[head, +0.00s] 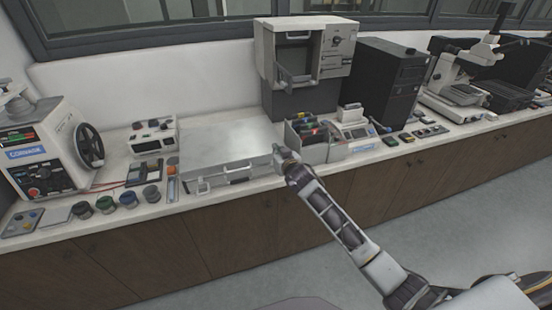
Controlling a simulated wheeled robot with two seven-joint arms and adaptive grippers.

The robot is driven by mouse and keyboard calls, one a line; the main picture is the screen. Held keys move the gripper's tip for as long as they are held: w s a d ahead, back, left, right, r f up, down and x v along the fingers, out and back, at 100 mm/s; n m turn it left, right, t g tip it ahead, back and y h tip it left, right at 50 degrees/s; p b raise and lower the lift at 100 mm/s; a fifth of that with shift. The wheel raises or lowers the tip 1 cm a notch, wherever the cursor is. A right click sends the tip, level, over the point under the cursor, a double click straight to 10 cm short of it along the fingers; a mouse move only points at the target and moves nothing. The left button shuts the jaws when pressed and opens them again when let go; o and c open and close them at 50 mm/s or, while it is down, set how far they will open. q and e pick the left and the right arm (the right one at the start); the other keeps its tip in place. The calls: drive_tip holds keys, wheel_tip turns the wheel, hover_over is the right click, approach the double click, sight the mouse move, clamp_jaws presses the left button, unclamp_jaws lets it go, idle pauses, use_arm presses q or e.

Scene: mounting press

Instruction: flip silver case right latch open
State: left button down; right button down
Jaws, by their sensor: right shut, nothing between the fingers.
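The silver case (228,143) lies flat and closed on the white bench top, left of the middle. My right gripper is shut and empty at the case's right front edge. I cannot tell whether it touches the case. My left gripper is not in view.
A grey bin with coloured items (307,145) stands close right of my right gripper. A white-topped machine (305,60) and black tower (385,85) stand behind. Small round pots (105,204) and a machine with a handwheel (50,150) are at left.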

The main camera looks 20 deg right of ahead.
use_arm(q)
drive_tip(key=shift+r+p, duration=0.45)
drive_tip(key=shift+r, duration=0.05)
use_arm(e)
drive_tip(key=shift+w+a+f, duration=0.1)
drive_tip(key=shift+w+f, duration=0.1)
drive_tip(key=shift+f, duration=0.5)
drive_tip(key=shift+w+d+f, duration=0.1)
drive_tip(key=shift+w+f, duration=0.05)
drive_tip(key=shift+f, duration=0.6)
drive_tip(key=shift+w+a+f, duration=0.1)
drive_tip(key=shift+w+f, duration=0.1)
drive_tip(key=shift+f, duration=0.5)
use_arm(q)
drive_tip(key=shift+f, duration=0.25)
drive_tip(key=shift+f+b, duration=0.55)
drive_tip(key=shift+b, duration=0.2)
use_arm(e)
drive_tip(key=shift+s, duration=0.2)
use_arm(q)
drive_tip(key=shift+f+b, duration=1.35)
use_arm(e)
drive_tip(key=shift+s+f+t, duration=0.2)
drive_tip(key=shift+s+t, duration=0.05)
drive_tip(key=shift+t, duration=0.35)
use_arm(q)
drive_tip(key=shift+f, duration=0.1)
